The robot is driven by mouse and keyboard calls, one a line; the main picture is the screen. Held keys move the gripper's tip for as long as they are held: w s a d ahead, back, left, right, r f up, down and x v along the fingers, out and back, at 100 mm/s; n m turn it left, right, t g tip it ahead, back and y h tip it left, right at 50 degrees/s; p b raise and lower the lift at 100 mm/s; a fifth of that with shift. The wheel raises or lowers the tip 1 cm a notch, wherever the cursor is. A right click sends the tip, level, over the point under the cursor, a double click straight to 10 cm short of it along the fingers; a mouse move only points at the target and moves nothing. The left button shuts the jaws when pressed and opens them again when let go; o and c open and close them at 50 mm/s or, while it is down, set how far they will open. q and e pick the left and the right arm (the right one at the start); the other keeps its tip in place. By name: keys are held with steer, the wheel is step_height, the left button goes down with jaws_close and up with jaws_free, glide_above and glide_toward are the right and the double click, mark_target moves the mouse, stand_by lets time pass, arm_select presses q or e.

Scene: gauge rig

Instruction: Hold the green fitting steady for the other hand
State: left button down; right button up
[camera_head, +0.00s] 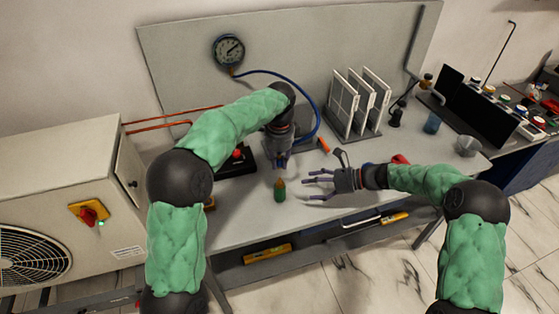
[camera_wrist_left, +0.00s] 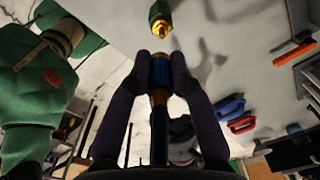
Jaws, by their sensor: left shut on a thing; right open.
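The green fitting (camera_head: 280,192) with a brass tip stands on the workbench (camera_head: 235,222). In the left wrist view the fitting (camera_wrist_left: 159,20) is at the top, apart from my left fingertips. My left gripper (camera_head: 281,166) is above and just behind the fitting. In the left wrist view its fingers (camera_wrist_left: 161,57) are shut on the blue hose end (camera_wrist_left: 159,76), which has a brass collar. The blue hose (camera_head: 308,92) runs from the pressure gauge (camera_head: 228,50). My right gripper (camera_head: 306,185) is open and empty, right of the fitting, fingers spread toward it.
A rack of white panels (camera_head: 357,103) stands behind on the right. A black box with a red button (camera_head: 237,155) lies left of my left gripper. An orange-handled tool (camera_head: 323,145) and a red-handled item (camera_head: 400,159) lie farther right. The bench's front left is clear.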

mark_target(279, 154)
arm_select(q)
steer(key=shift+r+p, duration=1.85)
steer(key=shift+r, duration=0.2)
steer(key=shift+f, duration=0.1)
